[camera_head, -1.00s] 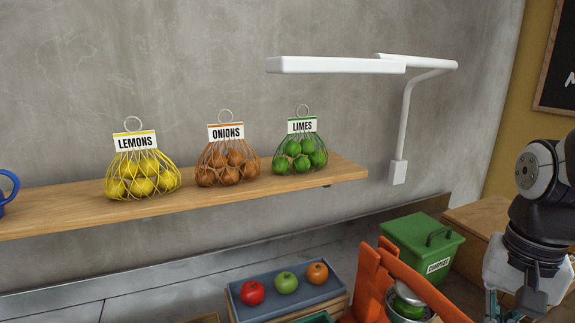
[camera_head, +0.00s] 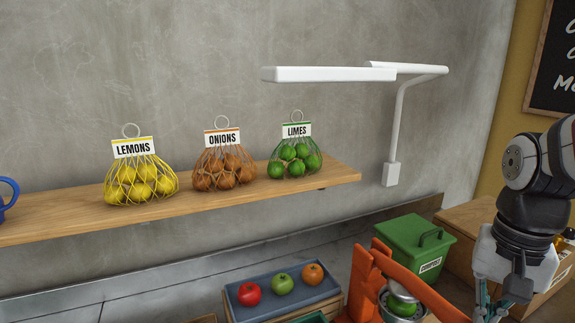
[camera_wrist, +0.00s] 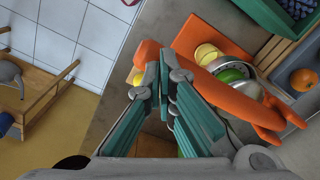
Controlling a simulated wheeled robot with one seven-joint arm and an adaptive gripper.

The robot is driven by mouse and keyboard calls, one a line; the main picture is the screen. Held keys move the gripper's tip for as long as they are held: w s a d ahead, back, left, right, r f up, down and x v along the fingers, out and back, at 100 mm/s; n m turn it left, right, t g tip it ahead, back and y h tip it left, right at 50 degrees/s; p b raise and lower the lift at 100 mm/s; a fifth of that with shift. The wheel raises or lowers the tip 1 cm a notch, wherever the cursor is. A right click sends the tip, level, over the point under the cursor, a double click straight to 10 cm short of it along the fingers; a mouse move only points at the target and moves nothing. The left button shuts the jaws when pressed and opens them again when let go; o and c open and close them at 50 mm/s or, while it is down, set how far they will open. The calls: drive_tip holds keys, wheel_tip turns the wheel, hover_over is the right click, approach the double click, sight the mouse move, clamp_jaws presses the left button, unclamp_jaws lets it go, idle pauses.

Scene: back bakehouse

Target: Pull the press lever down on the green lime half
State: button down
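The orange press (camera_head: 365,284) stands at the lower right of the head view. Its long orange lever (camera_head: 421,287) slopes down to the right, partly cut off by the frame. The green lime half (camera_head: 402,306) sits in the metal cup under the lever; it also shows in the wrist view (camera_wrist: 231,75). In the wrist view the lever (camera_wrist: 232,101) crosses beyond my gripper (camera_wrist: 163,72), its free end just ahead of the fingertips. The teal fingers look closed together with nothing between them. I cannot tell whether they touch the lever.
A wooden shelf (camera_head: 75,215) holds net bags of lemons, onions and limes. A white lamp (camera_head: 330,74) juts from the wall.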

drive_tip(key=shift+r+p, duration=2.1)
drive_tip(key=shift+r, duration=1)
drive_tip(key=s+a+r+n+t, duration=0.5)
drive_tip(key=s+a+r+n, duration=0.1)
drive_tip(key=a, duration=0.4)
drive_tip(key=shift+s+a+r+n+t, duration=0.15)
drive_tip(key=shift+s+n+t, duration=0.15)
drive_tip(key=shift+s+n, duration=0.7)
